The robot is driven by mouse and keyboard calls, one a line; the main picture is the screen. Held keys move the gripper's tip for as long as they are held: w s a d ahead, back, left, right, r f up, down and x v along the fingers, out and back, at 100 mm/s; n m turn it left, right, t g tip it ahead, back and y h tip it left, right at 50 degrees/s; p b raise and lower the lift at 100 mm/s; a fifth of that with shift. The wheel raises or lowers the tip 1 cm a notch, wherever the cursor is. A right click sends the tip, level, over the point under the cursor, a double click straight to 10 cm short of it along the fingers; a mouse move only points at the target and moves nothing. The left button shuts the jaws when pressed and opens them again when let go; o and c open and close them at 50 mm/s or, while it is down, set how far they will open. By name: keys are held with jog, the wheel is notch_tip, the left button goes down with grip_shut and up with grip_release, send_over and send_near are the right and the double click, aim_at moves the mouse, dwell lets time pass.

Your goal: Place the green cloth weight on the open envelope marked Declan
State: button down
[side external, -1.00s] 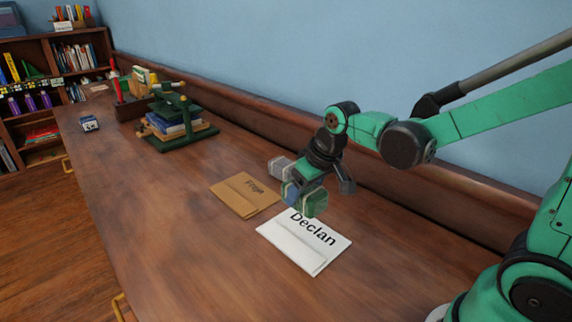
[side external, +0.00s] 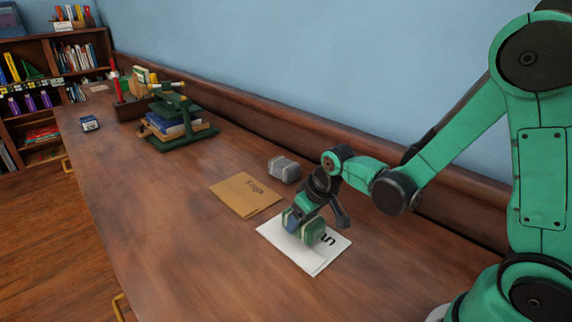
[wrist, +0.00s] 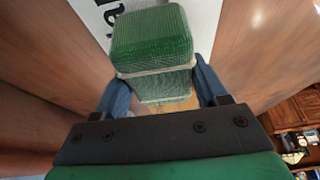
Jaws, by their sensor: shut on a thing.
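The green cloth weight (side external: 314,231) is a boxy bundle with a pale band around it. My gripper (side external: 302,226) is shut on it, with one blue finger on each side in the wrist view (wrist: 160,95). The weight (wrist: 151,40) fills the top middle of that view. The white envelope marked Declan (side external: 296,252) lies on the desk under my gripper, and most of its name is covered. In the side view the weight overlaps the envelope; I cannot tell whether it touches it. Part of the envelope (wrist: 205,22) shows behind the weight in the wrist view.
A brown envelope (side external: 243,194) lies just left of the white one. A grey wrapped weight (side external: 284,169) sits behind it near the wall ledge. A green press with books (side external: 175,125) stands farther back. The desk's front left (side external: 170,220) is clear.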

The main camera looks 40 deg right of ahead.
jog(key=shift+f, duration=0.2)
jog(key=shift+f, duration=0.15)
jog(key=shift+c, duration=0.2)
grip_release()
jog(key=shift+r, duration=0.5)
jog(key=s+a+r+t, duration=0.2)
jog(key=s+r, duration=0.5)
jog(key=r, duration=0.3)
jog(key=shift+s+r+t, duration=0.15)
jog(key=shift+r+t, duration=0.15)
